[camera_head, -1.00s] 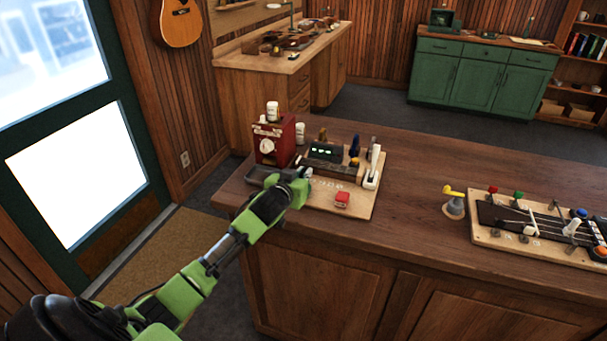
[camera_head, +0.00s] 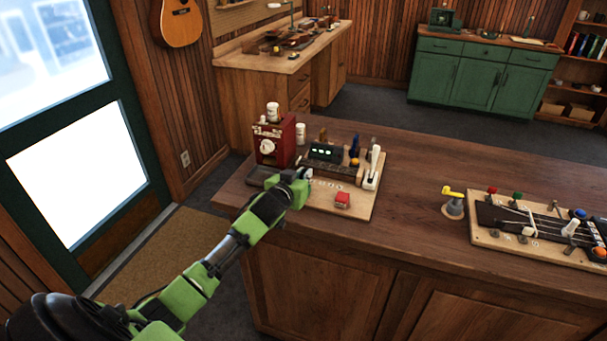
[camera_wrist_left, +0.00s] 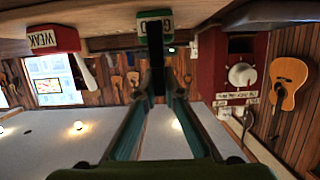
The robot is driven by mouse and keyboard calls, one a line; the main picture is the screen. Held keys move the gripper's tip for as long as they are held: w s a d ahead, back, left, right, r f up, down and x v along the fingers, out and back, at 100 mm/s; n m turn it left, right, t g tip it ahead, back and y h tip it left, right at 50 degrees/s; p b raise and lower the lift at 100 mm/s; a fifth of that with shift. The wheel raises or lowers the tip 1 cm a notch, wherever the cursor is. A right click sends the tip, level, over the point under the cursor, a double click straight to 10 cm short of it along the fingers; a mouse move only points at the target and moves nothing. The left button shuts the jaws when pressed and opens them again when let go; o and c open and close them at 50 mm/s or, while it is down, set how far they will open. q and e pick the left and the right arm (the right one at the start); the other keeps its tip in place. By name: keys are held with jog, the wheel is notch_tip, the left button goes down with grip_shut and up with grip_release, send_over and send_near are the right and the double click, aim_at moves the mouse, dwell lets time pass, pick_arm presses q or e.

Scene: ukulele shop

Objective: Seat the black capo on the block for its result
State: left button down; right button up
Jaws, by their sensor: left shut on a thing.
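My left gripper (camera_head: 303,181) is over the left front of the light board (camera_head: 360,207) on the counter. In the left wrist view its fingers (camera_wrist_left: 160,88) close on a dark thing, which looks like the black capo (camera_wrist_left: 157,78). The capo is right at the green block marked GOOD (camera_wrist_left: 154,27), at least overlapping it in view. I cannot tell whether it rests on the block. The red block (camera_head: 342,200) stands to the right on the board; its WEAK label shows in the left wrist view (camera_wrist_left: 45,40). My right gripper is not in view.
A red box with a dial (camera_head: 273,143) stands behind my gripper. A second board with strings (camera_head: 545,232) lies at the right.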

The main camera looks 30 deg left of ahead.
pick_arm(q)
jog(key=shift+f+b, duration=0.4)
jog(key=shift+f, duration=0.15)
dwell(0.4)
jog(key=c, duration=2.4)
grip_release()
jog(key=shift+c, duration=0.2)
jog(key=shift+p+v, duration=0.8)
jog(key=shift+v, duration=0.05)
jog(key=p+v, duration=0.3)
jog(key=v, duration=0.1)
jog(key=shift+r, duration=0.1)
jog(key=p+v, duration=0.3)
jog(key=v, duration=0.2)
jog(key=shift+s, duration=0.2)
